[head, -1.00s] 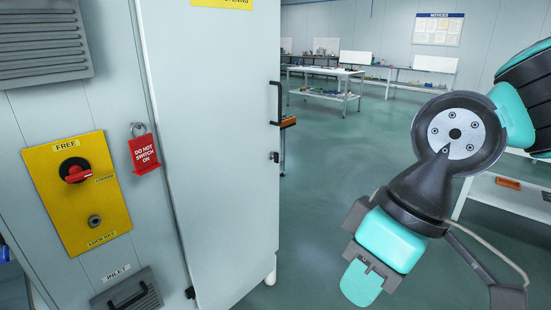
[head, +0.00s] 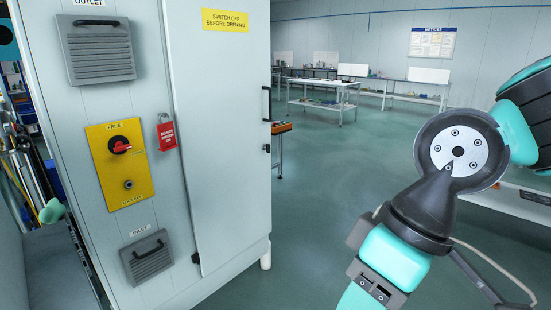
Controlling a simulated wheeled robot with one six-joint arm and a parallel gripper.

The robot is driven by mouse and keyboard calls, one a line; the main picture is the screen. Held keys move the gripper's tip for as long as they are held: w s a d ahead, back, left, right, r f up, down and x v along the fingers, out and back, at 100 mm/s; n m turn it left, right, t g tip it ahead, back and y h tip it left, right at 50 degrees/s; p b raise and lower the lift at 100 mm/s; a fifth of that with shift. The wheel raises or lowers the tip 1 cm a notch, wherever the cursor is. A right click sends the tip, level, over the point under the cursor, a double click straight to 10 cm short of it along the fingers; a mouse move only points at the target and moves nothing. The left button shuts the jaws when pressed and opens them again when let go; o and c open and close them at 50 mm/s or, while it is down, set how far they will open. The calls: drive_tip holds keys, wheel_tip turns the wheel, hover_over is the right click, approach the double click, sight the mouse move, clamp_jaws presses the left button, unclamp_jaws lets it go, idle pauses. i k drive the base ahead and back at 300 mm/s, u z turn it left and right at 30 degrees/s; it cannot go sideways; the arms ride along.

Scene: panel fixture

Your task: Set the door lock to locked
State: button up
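The door lock panel is a yellow plate (head: 120,165) on the front of a grey cabinet (head: 222,120), at the left of the head view. Its upper part bears a red knob (head: 121,146) on a black disc, below the label FREE. The knob's handle lies roughly level. A round key lock (head: 128,184) sits lower on the plate. A red tag (head: 166,134) hangs beside the plate on a shackle. My gripper (head: 368,296) is at the bottom right, well away from the panel. Its fingertips are cut off by the lower edge, so its opening is unclear.
A louvred outlet cover (head: 97,50) is above the plate and an inlet cover with a handle (head: 147,258) below. Open floor (head: 310,200) lies right of the cabinet. Workbenches (head: 322,97) stand behind.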

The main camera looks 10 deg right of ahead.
sight(267, 146)
drive_tip(key=u, duration=0.35)
drive_tip(key=k, duration=0.25)
drive_tip(key=z, duration=1.45)
drive_tip(key=i, duration=1.4)
drive_tip(key=u, duration=0.65)
drive_tip(key=i, duration=0.55)
drive_tip(key=u, duration=0.5)
